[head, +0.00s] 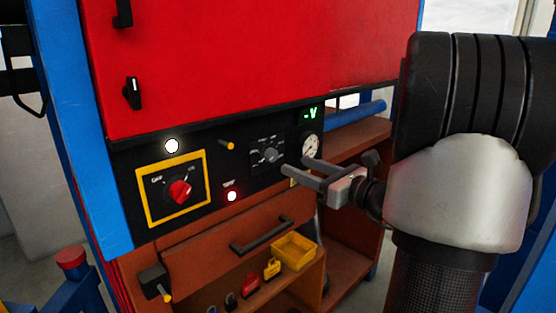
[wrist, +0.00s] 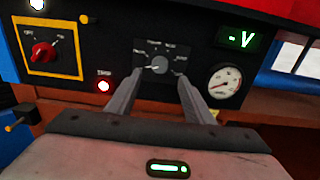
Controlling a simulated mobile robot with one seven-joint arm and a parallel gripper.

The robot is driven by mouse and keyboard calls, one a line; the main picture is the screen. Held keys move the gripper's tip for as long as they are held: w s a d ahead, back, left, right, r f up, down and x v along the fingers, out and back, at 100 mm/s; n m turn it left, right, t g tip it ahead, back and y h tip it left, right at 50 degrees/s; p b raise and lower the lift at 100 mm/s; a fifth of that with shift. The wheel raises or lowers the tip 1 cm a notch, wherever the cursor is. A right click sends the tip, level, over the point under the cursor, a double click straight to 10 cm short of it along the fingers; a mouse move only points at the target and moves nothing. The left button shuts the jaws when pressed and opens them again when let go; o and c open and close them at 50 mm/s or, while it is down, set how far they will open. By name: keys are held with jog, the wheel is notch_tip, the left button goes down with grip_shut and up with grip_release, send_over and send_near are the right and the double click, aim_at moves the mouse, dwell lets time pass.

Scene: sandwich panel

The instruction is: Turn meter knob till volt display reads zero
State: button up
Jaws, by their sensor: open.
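The meter knob (head: 271,155) is a small grey rotary knob on a black panel, with labels around it. It also shows in the wrist view (wrist: 157,64), its pointer towards the left. The volt display (head: 311,113) glows green at the panel's upper right; in the wrist view the display (wrist: 240,39) reads "-V". My gripper (head: 287,175) is open and empty, in front of the panel. In the wrist view my gripper's fingers (wrist: 160,82) point at the panel, one either side below the knob. I cannot tell the exact gap to the knob.
A red rotary switch (head: 180,191) in a yellow frame is at the panel's left. A drawer handle (head: 261,235) and a yellow bin (head: 293,251) are below.

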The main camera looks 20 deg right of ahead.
aim_at(274, 156)
jog(key=x, duration=0.8)
jog(key=shift+w, duration=0.1)
jog(key=c, duration=1)
